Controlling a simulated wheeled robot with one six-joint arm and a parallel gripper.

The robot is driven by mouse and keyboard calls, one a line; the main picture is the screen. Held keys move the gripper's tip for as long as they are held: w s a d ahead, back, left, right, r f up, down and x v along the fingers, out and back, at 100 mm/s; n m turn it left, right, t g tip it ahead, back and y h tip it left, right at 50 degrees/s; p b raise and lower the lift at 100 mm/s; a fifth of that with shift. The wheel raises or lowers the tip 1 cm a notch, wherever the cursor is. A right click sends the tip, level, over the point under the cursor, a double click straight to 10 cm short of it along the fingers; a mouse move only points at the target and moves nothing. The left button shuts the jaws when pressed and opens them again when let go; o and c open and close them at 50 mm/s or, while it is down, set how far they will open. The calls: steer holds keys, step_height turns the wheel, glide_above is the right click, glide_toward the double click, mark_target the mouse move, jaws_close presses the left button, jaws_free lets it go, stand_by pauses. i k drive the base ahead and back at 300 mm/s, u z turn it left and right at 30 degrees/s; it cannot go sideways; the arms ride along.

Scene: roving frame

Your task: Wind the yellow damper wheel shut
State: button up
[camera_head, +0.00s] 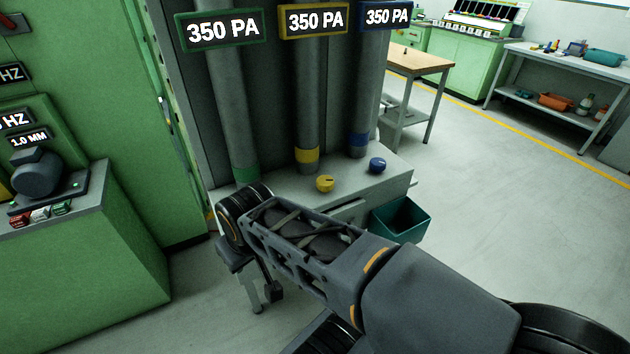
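The yellow damper wheel (325,184) is a small round yellow knob on top of the grey bench ledge (285,184). It stands in front of the yellow-banded duct (307,120), whose yellow-framed display (313,19) reads 350 PA. How far the wheel is turned cannot be told. My arm crosses below the wheel from the lower right to the left, and its joint is left of and nearer than the wheel. Nothing of mine touches the wheel.
A blue wheel (377,165) sits right of the yellow one. Green- (245,173) and blue-banded (357,145) ducts also have displays reading 350 PA. A teal bin (401,219) stands below the ledge. A green machine (90,260) is at left; open floor lies right.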

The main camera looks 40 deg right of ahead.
mark_target(324, 183)
steer(key=k, duration=0.45)
steer(key=z, duration=0.75)
steer(key=i, duration=0.5)
